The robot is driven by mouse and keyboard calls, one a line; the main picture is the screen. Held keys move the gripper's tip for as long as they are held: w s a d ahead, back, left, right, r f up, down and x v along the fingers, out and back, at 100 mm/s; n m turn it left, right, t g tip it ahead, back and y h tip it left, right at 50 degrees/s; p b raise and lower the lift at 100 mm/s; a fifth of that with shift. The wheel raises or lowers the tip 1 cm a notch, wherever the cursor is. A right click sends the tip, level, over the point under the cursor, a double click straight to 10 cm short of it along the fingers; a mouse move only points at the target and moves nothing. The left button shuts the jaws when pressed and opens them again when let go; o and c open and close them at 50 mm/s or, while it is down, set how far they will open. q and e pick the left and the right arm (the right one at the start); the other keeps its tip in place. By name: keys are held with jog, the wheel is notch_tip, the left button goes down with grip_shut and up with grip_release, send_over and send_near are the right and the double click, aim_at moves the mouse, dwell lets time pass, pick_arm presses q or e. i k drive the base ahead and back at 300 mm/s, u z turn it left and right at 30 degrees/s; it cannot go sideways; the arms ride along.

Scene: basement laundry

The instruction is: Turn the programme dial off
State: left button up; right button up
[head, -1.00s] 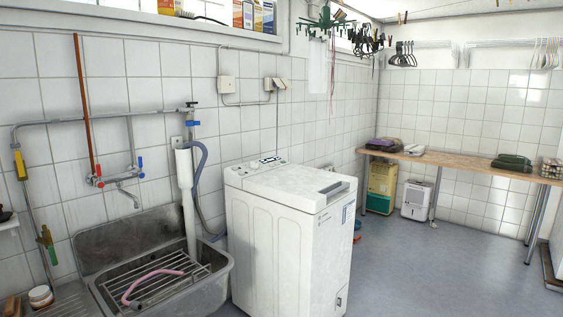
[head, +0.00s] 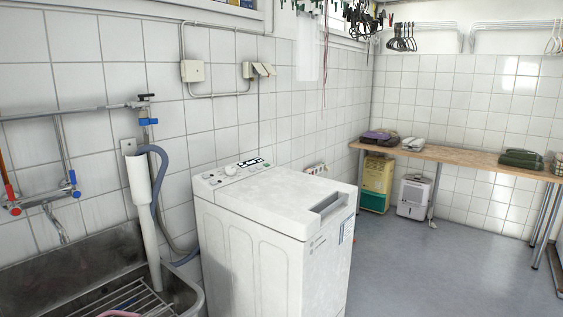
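A white top-loading washing machine (head: 270,230) stands in the middle of the head view with its lid shut. Its control panel (head: 240,173) runs along the back of the top, against the tiled wall side. A round pale programme dial (head: 231,170) sits on the panel, left of a small dark display (head: 250,162). The dial's pointer setting is too small to read. Neither of my grippers shows in the view.
A metal sink (head: 110,250) with a grate and a pink hose stands left of the machine. A grey drain hose (head: 161,190) and a white pipe (head: 145,215) run between them. Grey floor (head: 420,265) is clear to the right, before a wooden bench (head: 470,158).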

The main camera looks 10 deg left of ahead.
aim_at(230, 171)
jog(key=u, duration=0.1)
jog(key=i, duration=1)
jog(key=u, duration=1.2)
jog(key=i, duration=0.6)
jog(key=u, duration=0.7)
